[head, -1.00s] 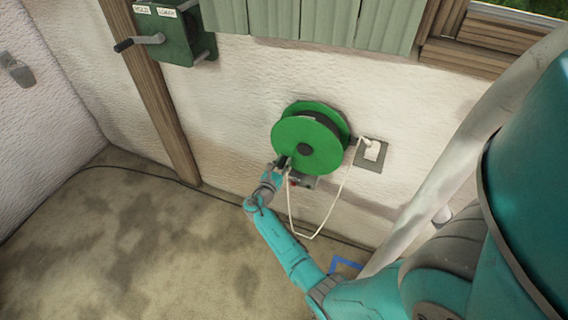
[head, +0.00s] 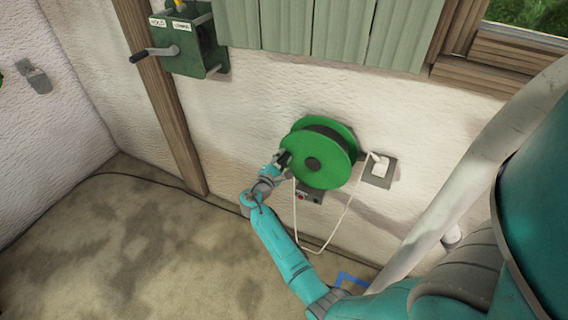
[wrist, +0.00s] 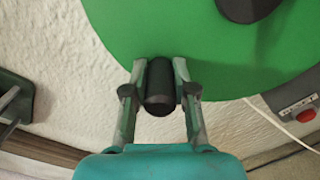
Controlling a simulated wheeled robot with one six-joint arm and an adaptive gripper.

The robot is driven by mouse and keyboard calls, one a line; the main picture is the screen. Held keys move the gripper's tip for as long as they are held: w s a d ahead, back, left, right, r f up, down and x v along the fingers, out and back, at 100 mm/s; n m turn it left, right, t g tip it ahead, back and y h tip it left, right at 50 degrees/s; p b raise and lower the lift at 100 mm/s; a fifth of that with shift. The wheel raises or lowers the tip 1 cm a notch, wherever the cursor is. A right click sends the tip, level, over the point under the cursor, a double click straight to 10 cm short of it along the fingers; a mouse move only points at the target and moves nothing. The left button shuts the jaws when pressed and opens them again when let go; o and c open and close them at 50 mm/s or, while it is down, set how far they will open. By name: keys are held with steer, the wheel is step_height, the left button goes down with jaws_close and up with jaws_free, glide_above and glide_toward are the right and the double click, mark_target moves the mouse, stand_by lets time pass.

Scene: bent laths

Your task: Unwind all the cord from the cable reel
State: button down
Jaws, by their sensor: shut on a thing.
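The green cable reel (head: 322,150) is mounted on the white wall. Its round face and dark hub also show in the wrist view (wrist: 210,55). My gripper (head: 284,160) is at the reel's left edge. In the wrist view my gripper (wrist: 160,85) is shut on the reel's black crank knob (wrist: 160,88), one finger on each side. A white cord (head: 345,212) hangs in a loop below the reel and runs to a plug in the wall socket (head: 380,171). How much cord is wound on the reel is hidden by its flange.
A small grey box with a red button (wrist: 306,114) sits below the reel. A green winch box (head: 188,42) with a crank handle is on the wall at upper left, beside a wooden post (head: 170,100). A dark cable lies along the floor's edge. The floor at left is clear.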

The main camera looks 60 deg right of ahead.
mark_target(297, 141)
steer(key=r+m, duration=0.2)
steer(key=s+r+m, duration=0.1)
steer(key=r+m, duration=0.1)
steer(key=shift+s+m, duration=0.15)
steer(key=shift+m, duration=0.15)
steer(key=shift+s+d+r+m, duration=0.1)
steer(key=shift+s+r+m, duration=0.3)
steer(key=shift+r+m, duration=0.3)
steer(key=shift+s+r+m, duration=0.4)
steer(key=shift+s+m, duration=0.05)
steer(key=shift+m, duration=0.3)
steer(key=shift+s+r+m, duration=0.4)
steer(key=shift+m, duration=0.35)
steer(key=c, duration=0.9)
jaws_free()
steer(key=a, duration=0.8)
steer(key=s+a, duration=0.1)
steer(key=a, duration=0.3)
